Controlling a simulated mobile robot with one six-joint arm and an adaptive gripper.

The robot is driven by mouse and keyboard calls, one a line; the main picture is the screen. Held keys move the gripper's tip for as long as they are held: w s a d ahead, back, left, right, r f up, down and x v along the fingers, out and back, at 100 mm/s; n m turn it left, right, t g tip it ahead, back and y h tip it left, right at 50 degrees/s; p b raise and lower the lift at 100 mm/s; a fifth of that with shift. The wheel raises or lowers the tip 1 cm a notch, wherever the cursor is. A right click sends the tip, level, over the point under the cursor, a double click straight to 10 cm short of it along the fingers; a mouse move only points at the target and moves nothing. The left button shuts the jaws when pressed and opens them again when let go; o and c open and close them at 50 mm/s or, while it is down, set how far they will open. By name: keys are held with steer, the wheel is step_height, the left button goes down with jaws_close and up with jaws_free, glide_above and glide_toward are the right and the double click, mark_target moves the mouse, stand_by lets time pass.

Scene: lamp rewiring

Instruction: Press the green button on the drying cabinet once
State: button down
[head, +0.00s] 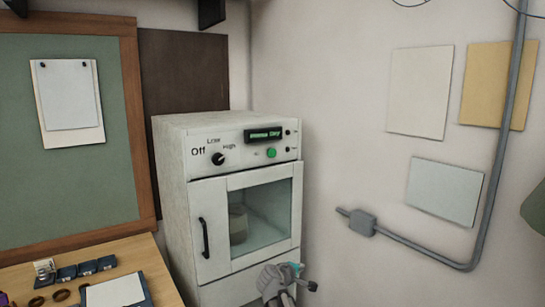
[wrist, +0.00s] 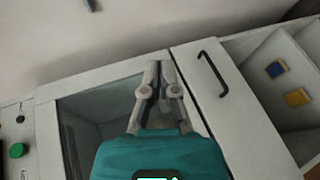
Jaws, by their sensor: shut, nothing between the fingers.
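The drying cabinet (head: 172,160) is a white box against the wall, with its windowed door shut. Its green button (head: 271,152) is on the top panel, below a small lit display (head: 262,134) and right of a black knob (head: 218,158). In the wrist view the green button (wrist: 17,150) is at the far left edge, well away from my fingers. My gripper (head: 276,282) is low in front of the cabinet, below the button and apart from it. In the wrist view my gripper (wrist: 158,68) is shut and empty, with the cabinet's window behind it.
A black handle (head: 204,237) is on the cabinet door. The wrist view shows another handle (wrist: 212,74) on a white panel beside an open compartment with a blue block (wrist: 275,70) and an orange block (wrist: 297,97). A wooden table (head: 150,262) is at left.

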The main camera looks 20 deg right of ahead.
mark_target(276, 152)
steer(key=w+r+n+t+p, duration=0.3)
steer(key=r+p, duration=0.4)
steer(key=r, duration=0.4)
steer(key=w+d+r+n+t+y+p, duration=0.1)
steer(key=w+r+n+t+p, duration=0.2)
steer(key=w+r+n+p, duration=0.3)
steer(key=w+r+n+t+p, duration=0.3)
steer(key=r+n+p, duration=0.3)
steer(key=r+p, duration=0.4)
step_height(276, 152, up, 7)
steer(key=shift+w+d+f+n+y, duration=0.1)
steer(key=shift+w+d+n+y, duration=0.25)
steer(key=shift+w, duration=0.45)
steer(key=shift+w, duration=0.1)
steer(key=shift+w+a, duration=0.35)
steer(key=shift+w, duration=1.05)
steer(key=shift+w+a, duration=0.4)
steer(key=shift+w, duration=0.95)
steer(key=shift+w+a, duration=0.35)
steer(key=shift+w, duration=1.05)
steer(key=shift+w+a, duration=0.25)
steer(key=shift+w, duration=0.65)
steer(key=shift+s, duration=0.1)
steer(key=shift+s+d, duration=0.25)
steer(key=shift+s, duration=0.55)
